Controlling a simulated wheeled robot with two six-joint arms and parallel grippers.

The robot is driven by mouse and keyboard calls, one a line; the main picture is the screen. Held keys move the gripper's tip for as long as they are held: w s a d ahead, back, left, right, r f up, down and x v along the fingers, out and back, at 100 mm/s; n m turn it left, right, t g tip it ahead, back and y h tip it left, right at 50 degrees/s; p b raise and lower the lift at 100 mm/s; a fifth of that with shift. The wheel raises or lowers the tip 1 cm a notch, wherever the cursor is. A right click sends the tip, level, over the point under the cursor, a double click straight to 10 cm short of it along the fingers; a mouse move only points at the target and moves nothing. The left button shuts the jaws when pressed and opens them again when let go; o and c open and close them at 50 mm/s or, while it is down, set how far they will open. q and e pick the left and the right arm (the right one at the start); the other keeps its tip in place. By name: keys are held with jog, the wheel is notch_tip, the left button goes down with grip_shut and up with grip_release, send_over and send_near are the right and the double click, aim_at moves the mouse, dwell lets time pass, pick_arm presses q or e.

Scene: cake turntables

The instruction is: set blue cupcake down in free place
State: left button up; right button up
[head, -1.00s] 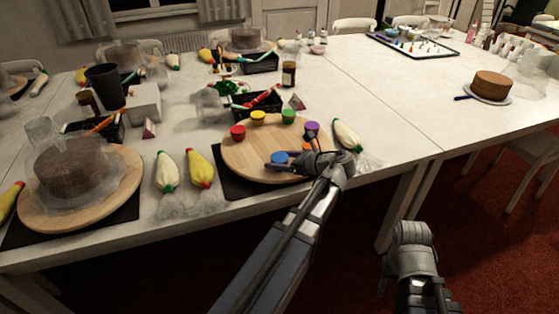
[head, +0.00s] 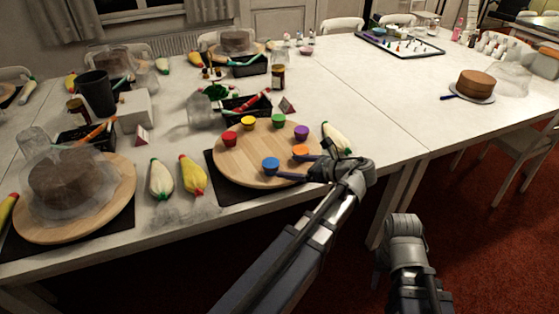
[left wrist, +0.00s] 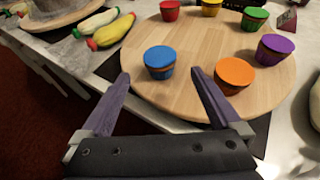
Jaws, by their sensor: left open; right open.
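The blue cupcake (head: 270,166) stands upright on the round wooden board (head: 240,170), near its front edge. It also shows in the left wrist view (left wrist: 160,62), just beyond my fingertips. My left gripper (head: 294,167) is open and empty, right of the blue cupcake; its spread fingers also show in the left wrist view (left wrist: 160,76). An orange cupcake (left wrist: 234,75) stands on the board near the right finger. My right gripper (head: 381,277) hangs low in front of the table, partly hidden by its own wrist.
Red (head: 229,138), yellow (head: 248,123), green (head: 278,120) and purple (head: 301,132) cupcakes stand around the board's far rim. Piping bags lie left (head: 193,176) and right (head: 337,139) of the board. The board's middle is bare.

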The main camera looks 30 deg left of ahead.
pick_arm(q)
jog(key=shift+p+v, duration=0.35)
jog(key=shift+v, duration=1.2)
jog(key=s+d+f+n+g+h, duration=0.1)
jog(key=s+d+f+n+h, duration=0.5)
jog(key=d, duration=0.3)
jog(key=s+d+f+n+h, duration=0.6)
jog(key=s+d+f+n, duration=0.1)
jog(key=s+d+n, duration=0.2)
jog(key=shift+d+f+n+g, duration=0.3)
jog(key=shift+d+g, duration=0.1)
jog(key=shift+d, duration=0.45)
